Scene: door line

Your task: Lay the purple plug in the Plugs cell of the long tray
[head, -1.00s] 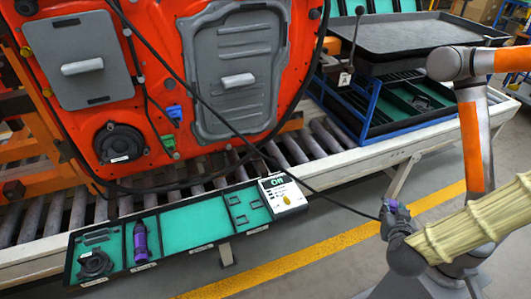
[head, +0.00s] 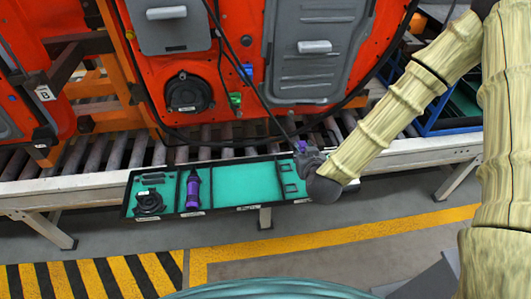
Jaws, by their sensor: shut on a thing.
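The purple plug (head: 300,146) is at the end of a black cable (head: 258,98) that runs down from the orange door. My gripper (head: 303,151) is shut on the plug, in front of the tray's right end in the head view; its height above the tray is hard to judge. The long tray (head: 240,208) hangs along the conveyor's front edge. The cell labels are too small to read.
The orange door (head: 205,45) stands behind the conveyor rollers (head: 110,152), with a blue plug (head: 245,71) and a green plug (head: 235,99) on it. A blue-framed rack (head: 440,120) is at right, partly behind my arm. Floor before the tray is clear.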

